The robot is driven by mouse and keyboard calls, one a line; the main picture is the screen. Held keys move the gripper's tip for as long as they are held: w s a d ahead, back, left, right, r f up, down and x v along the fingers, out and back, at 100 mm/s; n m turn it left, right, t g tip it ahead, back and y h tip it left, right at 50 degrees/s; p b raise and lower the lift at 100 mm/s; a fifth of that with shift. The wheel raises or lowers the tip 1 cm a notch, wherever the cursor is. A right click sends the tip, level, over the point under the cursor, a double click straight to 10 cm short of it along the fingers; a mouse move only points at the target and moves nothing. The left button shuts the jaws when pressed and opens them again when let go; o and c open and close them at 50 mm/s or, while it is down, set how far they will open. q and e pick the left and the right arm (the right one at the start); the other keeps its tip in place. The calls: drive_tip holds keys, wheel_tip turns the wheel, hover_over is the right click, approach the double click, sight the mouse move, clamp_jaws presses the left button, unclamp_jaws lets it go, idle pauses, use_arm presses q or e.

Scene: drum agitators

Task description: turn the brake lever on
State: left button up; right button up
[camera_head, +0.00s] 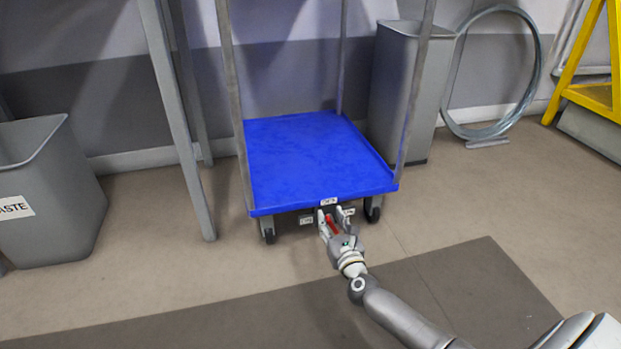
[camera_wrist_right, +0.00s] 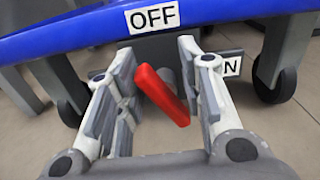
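The red brake lever (camera_wrist_right: 162,95) sits under the front edge of the blue cart (camera_head: 315,165). In the right wrist view it slants down to the right, between the open fingers of my right gripper (camera_wrist_right: 155,100). It also shows in the head view (camera_head: 332,224). The fingers stand on both sides of the lever with gaps, the right one closer. An OFF label (camera_wrist_right: 154,17) is above the lever, and a partly hidden label ending in N (camera_wrist_right: 232,66) is to the right. My left gripper is not in view.
Cart wheels (camera_head: 268,234) stand on the floor at both front corners. A grey waste bin (camera_head: 45,195) is at the left, and a tall grey bin (camera_head: 395,90) stands behind the cart's right side. The floor in front is clear around my right arm.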

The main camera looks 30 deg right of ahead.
drive_tip(key=r+p+v, duration=0.1)
drive_tip(key=p+v, duration=0.4)
drive_tip(key=v, duration=0.6)
drive_tip(key=s+a+r+n+t+p, duration=0.1)
drive_tip(key=a+r+n+t+p, duration=0.1)
drive_tip(key=r, duration=0.8)
drive_tip(key=s+a+r+n+t+y+p, duration=0.1)
drive_tip(key=a+r+n+p, duration=0.4)
drive_tip(key=r, duration=0.5)
drive_tip(key=s+a+r+n+t+p, duration=0.1)
drive_tip(key=a+r+n+t+p, duration=0.2)
drive_tip(key=r+n, duration=0.4)
wheel_tip(320, 180, up, 3)
drive_tip(key=shift+a+r+t, duration=0.1)
drive_tip(key=shift+a+t, duration=0.3)
drive_tip(key=shift+a, duration=0.5)
drive_tip(key=shift+s, duration=0.1)
